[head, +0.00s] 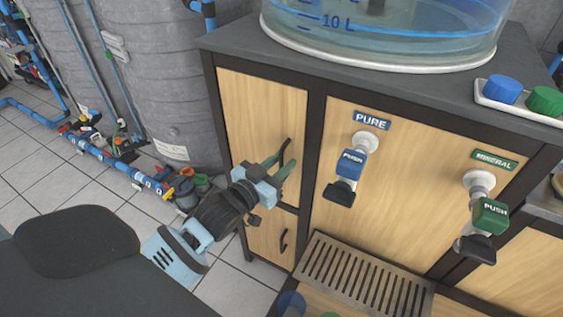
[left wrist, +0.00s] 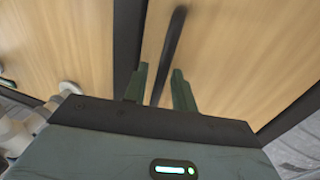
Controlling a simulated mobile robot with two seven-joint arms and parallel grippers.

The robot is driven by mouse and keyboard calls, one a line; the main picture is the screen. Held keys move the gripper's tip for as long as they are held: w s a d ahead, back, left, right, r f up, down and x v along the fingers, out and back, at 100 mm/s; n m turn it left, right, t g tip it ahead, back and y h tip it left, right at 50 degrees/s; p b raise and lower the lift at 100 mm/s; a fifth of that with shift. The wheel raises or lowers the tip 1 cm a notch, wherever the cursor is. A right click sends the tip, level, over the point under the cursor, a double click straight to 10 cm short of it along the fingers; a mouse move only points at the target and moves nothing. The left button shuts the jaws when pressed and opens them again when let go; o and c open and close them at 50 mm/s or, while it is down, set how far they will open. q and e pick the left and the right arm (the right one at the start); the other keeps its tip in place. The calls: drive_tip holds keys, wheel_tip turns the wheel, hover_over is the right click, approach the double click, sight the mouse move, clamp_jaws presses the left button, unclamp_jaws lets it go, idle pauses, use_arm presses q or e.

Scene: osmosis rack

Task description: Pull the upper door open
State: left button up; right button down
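The upper door (head: 255,115) is a light wood panel in a dark frame on the left part of the cabinet, and looks shut. Its dark bar handle (head: 285,151) is near the door's right edge. My left gripper (head: 279,163) is at this handle. In the left wrist view the handle (left wrist: 174,42) runs between the two green fingers of my left gripper (left wrist: 160,83), with gaps beside it, so the gripper looks open around it. The wood of the upper door (left wrist: 232,50) fills the right of that view. My right gripper is not in view.
Below is a lower door (head: 264,235) with its own dark handle (head: 283,240). To the right are the PURE tap (head: 350,165), the MINERAL tap (head: 488,215) and a slotted drip grate (head: 365,280). A large water vessel (head: 385,30) stands on top. Grey tanks (head: 160,80) and pipes are at left.

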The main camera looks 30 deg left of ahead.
use_arm(q)
drive_tip(key=shift+w, duration=0.25)
clamp_jaws()
drive_tip(key=shift+s, duration=0.15)
